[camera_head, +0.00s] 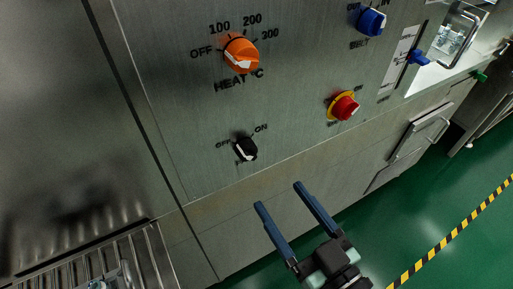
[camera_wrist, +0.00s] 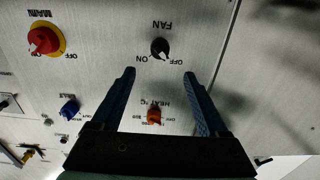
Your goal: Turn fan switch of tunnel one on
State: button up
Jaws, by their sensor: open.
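The fan switch (camera_head: 246,150) is a small black rotary knob with a pale mark on the grey steel panel, with OFF printed to its left and ON to its right. In the wrist view, the panel is upside down and the knob (camera_wrist: 160,47) sits under the FAN label. Its exact pointer setting is too small to tell. My gripper (camera_head: 278,195) is open and empty, below and right of the knob in the head view. In the wrist view, the gripper (camera_wrist: 159,73) has its two blue fingers spread, with the knob beyond the tips and roughly centred between them.
An orange heat knob (camera_head: 241,54) is above the switch. A red and yellow main knob (camera_head: 343,106) and a blue belt knob (camera_head: 371,21) are to the right. A metal rack (camera_head: 128,262) stands lower left. A drawer handle (camera_head: 420,137) sticks out at right, above green floor (camera_head: 400,225).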

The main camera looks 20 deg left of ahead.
aim_at(252, 157)
jog(key=p+x, duration=0.2)
jog(key=x, duration=0.7)
jog(key=shift+w+a+r, duration=0.1)
jog(key=shift+w+a, duration=0.1)
jog(key=shift+a, duration=0.1)
jog(key=shift+w+a+p, duration=0.3)
jog(key=shift+w+a, duration=0.1)
jog(key=shift+a, duration=0.05)
grip_shut()
